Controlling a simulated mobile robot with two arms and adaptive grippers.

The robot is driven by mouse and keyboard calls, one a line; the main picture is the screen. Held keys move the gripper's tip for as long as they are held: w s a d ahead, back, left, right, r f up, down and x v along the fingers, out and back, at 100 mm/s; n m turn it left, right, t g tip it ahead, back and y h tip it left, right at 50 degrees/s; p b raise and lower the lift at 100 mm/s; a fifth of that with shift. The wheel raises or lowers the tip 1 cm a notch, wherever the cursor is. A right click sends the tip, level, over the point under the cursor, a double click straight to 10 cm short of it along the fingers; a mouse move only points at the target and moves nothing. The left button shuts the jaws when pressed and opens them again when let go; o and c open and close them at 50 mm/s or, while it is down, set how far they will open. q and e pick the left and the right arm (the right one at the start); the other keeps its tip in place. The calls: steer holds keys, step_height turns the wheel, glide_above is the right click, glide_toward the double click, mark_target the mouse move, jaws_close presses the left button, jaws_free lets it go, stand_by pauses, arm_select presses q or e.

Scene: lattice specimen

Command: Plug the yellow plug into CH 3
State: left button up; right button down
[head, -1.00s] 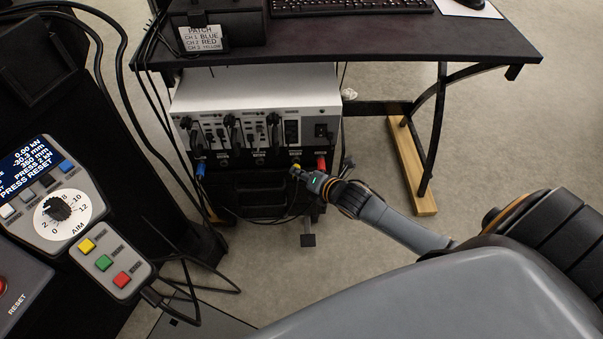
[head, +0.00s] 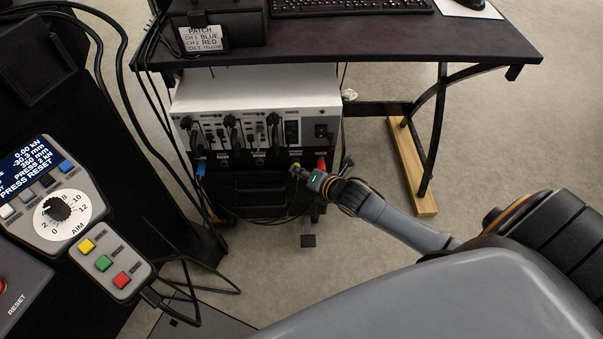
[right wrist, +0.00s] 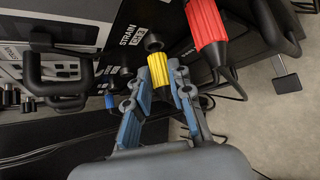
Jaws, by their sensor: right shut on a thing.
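The yellow plug (head: 294,167) is in front of the lower right of the amplifier's panel (head: 262,148). My right gripper (head: 301,173) is shut on it. In the right wrist view the ribbed yellow plug (right wrist: 159,70) sits between the blue-grey fingers of my right gripper (right wrist: 158,92). A dark round piece (right wrist: 153,42) lies just beyond its front end; I cannot tell whether it is a socket or the plug's nose. My left gripper is not in view.
A red plug (head: 321,163) sits at the panel right of the yellow one, close to my gripper. A blue plug (head: 200,168) is at the panel's left. A desk (head: 370,45) overhangs the amplifier. A patch card (head: 205,38) lists blue, red and yellow. Cables hang below.

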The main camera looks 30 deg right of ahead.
steer(key=shift+w+d, duration=0.2)
steer(key=shift+w, duration=0.25)
steer(key=shift+w+d+r, duration=0.1)
steer(key=shift+w+d, duration=0.05)
stand_by(0.6)
steer(key=c, duration=0.6)
jaws_free()
steer(key=shift+c, duration=0.2)
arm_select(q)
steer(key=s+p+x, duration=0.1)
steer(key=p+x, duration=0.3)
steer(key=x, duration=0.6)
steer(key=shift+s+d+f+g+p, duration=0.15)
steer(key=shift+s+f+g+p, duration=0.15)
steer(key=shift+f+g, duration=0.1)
arm_select(e)
steer(key=shift+v, duration=2.5)
